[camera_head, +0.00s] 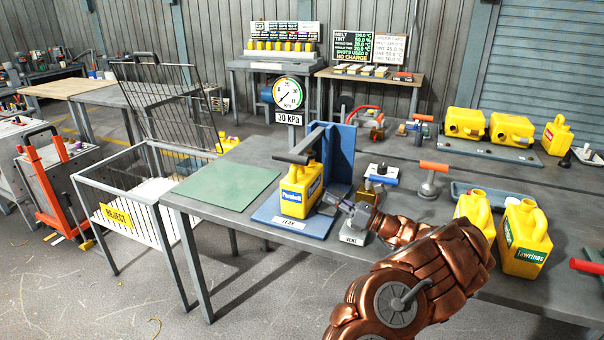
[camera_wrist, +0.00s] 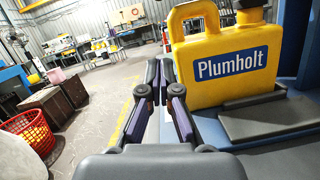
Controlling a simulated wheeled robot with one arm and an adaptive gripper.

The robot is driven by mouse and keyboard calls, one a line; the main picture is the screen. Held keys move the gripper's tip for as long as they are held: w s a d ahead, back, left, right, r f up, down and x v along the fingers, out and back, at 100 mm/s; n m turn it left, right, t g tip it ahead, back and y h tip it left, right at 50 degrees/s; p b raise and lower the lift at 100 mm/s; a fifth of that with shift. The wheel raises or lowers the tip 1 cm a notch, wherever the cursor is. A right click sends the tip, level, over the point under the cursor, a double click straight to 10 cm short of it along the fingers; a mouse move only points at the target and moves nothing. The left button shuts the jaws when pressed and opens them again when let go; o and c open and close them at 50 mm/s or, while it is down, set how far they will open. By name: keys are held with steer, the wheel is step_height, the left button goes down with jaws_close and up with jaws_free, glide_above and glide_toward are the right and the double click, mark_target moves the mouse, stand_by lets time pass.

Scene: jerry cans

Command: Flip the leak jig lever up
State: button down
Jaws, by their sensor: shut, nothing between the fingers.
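The leak jig has a blue base (camera_head: 262,219) with a LEAK label and a blue upright (camera_head: 340,155) behind. A yellow Plumholt jerry can (camera_head: 291,205) stands upright on the base; it also shows in the wrist view (camera_wrist: 205,90). A dark grey bar (camera_head: 292,158), which looks like the jig's lever or clamp, lies over the top of the can.
A round gauge (camera_head: 288,93) above a 30 kPa sign stands behind the jig. A VENT-labelled block (camera_head: 353,238) sits close to my wrist. Yellow cans (camera_head: 522,238) stand at the right. A green mat (camera_head: 227,185) lies bare on the left, beside the reject cage (camera_head: 116,216).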

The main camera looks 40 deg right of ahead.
steer(key=w+a+r+p, duration=0.2)
steer(key=w+a+r, duration=0.2)
steer(key=w, duration=0.5)
steer(key=shift+r+p, duration=0.4)
steer(key=shift+r, duration=0.8)
